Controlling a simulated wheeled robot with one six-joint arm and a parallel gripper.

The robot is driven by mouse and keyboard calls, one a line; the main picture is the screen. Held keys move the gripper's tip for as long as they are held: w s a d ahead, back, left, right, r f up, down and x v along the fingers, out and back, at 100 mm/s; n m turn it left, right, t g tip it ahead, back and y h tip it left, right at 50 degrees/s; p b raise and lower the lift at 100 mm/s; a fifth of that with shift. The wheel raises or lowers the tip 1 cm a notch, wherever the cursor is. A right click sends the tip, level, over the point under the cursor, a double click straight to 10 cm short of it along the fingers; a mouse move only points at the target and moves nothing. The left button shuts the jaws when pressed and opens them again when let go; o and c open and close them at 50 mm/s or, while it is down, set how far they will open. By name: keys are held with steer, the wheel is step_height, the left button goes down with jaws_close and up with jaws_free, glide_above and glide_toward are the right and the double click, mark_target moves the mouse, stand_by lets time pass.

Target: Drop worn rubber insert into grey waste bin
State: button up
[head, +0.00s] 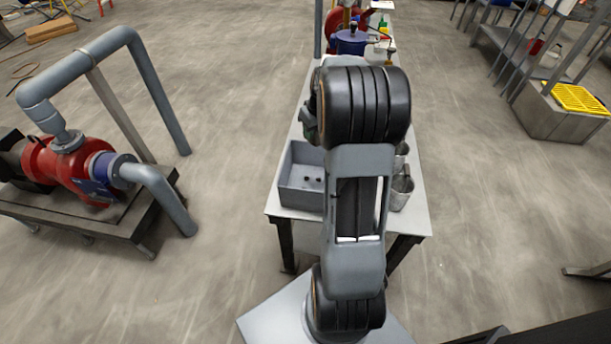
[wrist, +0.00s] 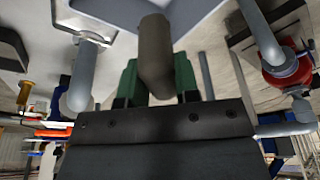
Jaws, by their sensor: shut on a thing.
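My gripper (wrist: 157,78) has green fingers closed on both sides of a dark grey-brown cylindrical piece, the worn rubber insert (wrist: 156,45), in the wrist view. In the head view my arm hides the insert and most of the gripper; only a dark green bit shows left of the arm. A grey open box, seemingly the waste bin (head: 286,196), stands on the near left of the table, with a few small dark pieces on its floor. The gripper is beyond the box's far side in the head view; its height above the table is unclear.
A red pump (head: 75,170) with grey pipes stands on the left. Open floor lies on both sides.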

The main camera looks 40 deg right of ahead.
mark_target(313, 143)
steer(key=shift+f+b, duration=1.95)
steer(key=shift+f, duration=0.95)
steer(key=o, duration=1)
steer(key=p+v, duration=0.2)
steer(key=v, duration=1.2)
steer(key=shift+a, duration=0.1)
